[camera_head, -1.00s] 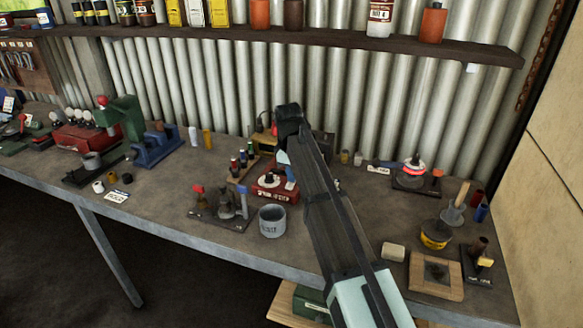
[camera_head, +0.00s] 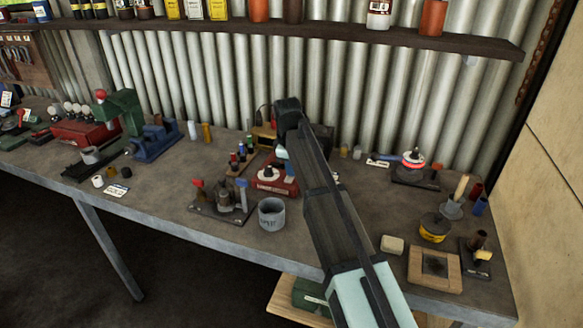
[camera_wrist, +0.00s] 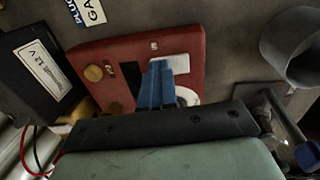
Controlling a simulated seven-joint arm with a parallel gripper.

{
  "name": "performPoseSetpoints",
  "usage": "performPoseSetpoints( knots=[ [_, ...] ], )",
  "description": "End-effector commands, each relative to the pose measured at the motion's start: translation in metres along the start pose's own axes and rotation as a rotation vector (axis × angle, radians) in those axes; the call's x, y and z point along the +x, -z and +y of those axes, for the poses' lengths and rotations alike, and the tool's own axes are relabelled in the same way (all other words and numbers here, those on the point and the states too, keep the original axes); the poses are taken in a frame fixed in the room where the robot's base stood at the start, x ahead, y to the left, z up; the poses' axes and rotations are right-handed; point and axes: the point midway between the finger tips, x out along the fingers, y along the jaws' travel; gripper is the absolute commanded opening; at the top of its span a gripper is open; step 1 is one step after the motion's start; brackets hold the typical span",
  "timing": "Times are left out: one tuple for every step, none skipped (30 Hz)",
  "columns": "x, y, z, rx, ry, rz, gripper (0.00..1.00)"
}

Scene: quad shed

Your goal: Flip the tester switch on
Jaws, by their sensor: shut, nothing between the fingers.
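The tester appears to be the red box (camera_wrist: 110,50) in the wrist view, with brass knobs, a dark slot (camera_wrist: 123,88), a pale plate and small printed marks on its face. I cannot clearly make out the switch lever. It also seems to be the red box (camera_head: 268,187) on the bench in the head view, partly behind my arm. My gripper (camera_wrist: 160,75) is shut and empty, its blue fingers over the middle of the red box's face. They hide part of the face, and I cannot tell whether they touch it.
A black box (camera_wrist: 35,68) labelled 12 V stands beside the tester, with red and black wires near it. A grey cup (camera_head: 271,214) and a stand with metal parts (camera_head: 220,205) are close by. The corrugated wall (camera_head: 220,90) rises behind the bench.

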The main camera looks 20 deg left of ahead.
Motion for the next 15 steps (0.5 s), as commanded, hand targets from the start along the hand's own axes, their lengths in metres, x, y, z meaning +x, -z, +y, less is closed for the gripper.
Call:
performPoseSetpoints(
  knots=[
    [0.0008, -0.0008, -0.0065, -0.002, 0.007, 0.0, 0.0],
    [0.0003, -0.0008, -0.0077, -0.002, 0.007, 0.0, 0.0],
    [-0.0003, -0.0009, -0.0091, -0.002, 0.007, 0.0, 0.0],
    [-0.0008, -0.0009, -0.0101, -0.002, 0.006, 0.0, 0.0],
    [-0.0012, -0.0009, -0.0109, -0.002, 0.006, 0.0, 0.0],
    [-0.0017, -0.0008, -0.0116, -0.002, 0.006, 0.0, 0.0],
    [-0.002, -0.0008, -0.0121, -0.001, 0.006, 0.0, 0.0],
    [-0.0022, -0.0007, -0.0123, -0.001, 0.006, -0.001, 0.0],
    [-0.0024, -0.0006, -0.0123, -0.001, 0.005, 0.0, 0.0],
    [-0.0025, -0.0005, -0.0122, -0.001, 0.005, 0.0, 0.0],
    [-0.0025, -0.0005, -0.0121, -0.001, 0.005, 0.0, 0.0],
    [-0.0026, -0.0004, -0.012, -0.001, 0.005, 0.0, 0.0],
    [-0.0026, -0.0004, -0.0119, -0.001, 0.005, 0.0, 0.0],
    [-0.0026, -0.0004, -0.0118, -0.001, 0.005, 0.0, 0.0],
    [-0.0027, -0.0003, -0.0117, -0.001, 0.004, 0.0, 0.0]
  ],
)
